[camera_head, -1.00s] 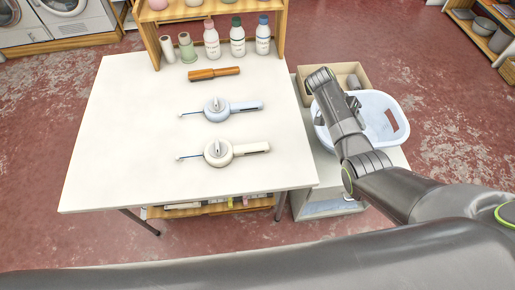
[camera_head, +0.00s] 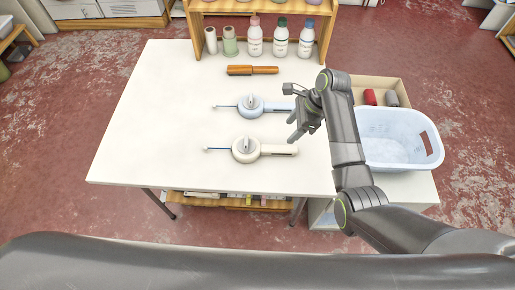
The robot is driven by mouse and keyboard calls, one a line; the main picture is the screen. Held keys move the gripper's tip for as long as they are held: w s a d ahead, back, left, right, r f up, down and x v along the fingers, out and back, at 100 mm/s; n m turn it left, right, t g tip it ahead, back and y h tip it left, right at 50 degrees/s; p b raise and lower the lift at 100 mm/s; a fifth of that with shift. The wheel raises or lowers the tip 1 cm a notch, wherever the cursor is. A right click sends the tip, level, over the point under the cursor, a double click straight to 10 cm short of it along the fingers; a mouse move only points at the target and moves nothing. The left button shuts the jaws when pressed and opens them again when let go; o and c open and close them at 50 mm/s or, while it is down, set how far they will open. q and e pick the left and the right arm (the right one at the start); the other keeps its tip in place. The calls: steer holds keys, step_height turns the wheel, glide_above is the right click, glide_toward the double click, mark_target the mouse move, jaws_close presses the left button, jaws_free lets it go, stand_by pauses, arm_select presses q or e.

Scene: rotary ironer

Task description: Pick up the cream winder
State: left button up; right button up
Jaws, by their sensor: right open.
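The cream winder (camera_head: 246,150) lies flat on the white table (camera_head: 160,130), its round body on the left and its handle (camera_head: 280,150) pointing right. My right gripper (camera_head: 293,131) is over the right part of the table, just above and right of the cream winder's handle. It is open and empty, with its fingers pointing down and toward the left. My left gripper is not in view.
An orange-brown tool (camera_head: 252,70) lies farther back. A pale basket (camera_head: 395,145) and a cardboard box (camera_head: 385,85) stand right of the table. The table's left half is clear.

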glide_above(277, 147)
steer(key=d, duration=0.2)
step_height(277, 147, down, 6)
steer(key=shift+w+a+r, duration=0.15)
steer(key=shift+r, duration=0.1)
steer(key=x, duration=0.3)
steer(key=shift+s+f, duration=0.3)
steer(key=shift+f, duration=0.1)
steer(key=shift+x, duration=0.75)
steer(key=shift+f, duration=0.1)
steer(key=shift+c, duration=0.4)
steer(key=c, duration=1)
steer(key=shift+c, duration=0.2)
step_height(277, 147, up, 10)
